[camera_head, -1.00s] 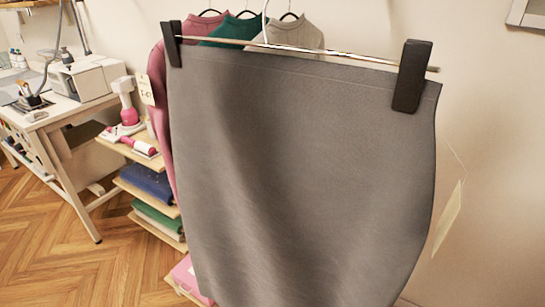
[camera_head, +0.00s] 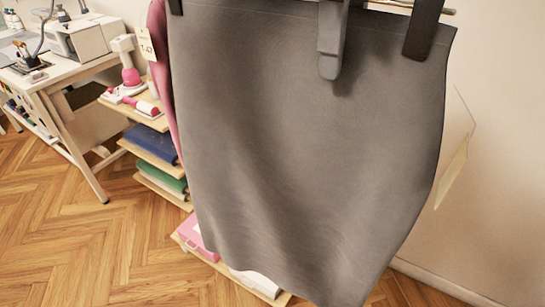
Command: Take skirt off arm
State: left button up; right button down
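The grey skirt (camera_head: 290,150) hangs in front of me and fills the middle of the view. Its waistband is at the top edge, between a black hanger clip (camera_head: 423,30) at the right and another black clip (camera_head: 175,6) at the left. A short piece of the metal hanger bar (camera_head: 448,11) shows beside the right clip. A grey finger of my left gripper (camera_head: 330,60) reaches down from the top edge in front of the waistband. The rest of that gripper is out of frame, so its opening is unclear. My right gripper is not in view.
Shelves (camera_head: 150,118) behind the skirt at the left hold a pink and white steamer (camera_head: 128,62) and folded cloth (camera_head: 152,145). A work table (camera_head: 45,80) with a sewing machine (camera_head: 92,38) stands farther left. The wooden floor (camera_head: 70,250) is clear at lower left.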

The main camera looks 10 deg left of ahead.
pick_arm(q)
jog(key=shift+f, duration=0.4)
grip_shut()
dwell(1.2)
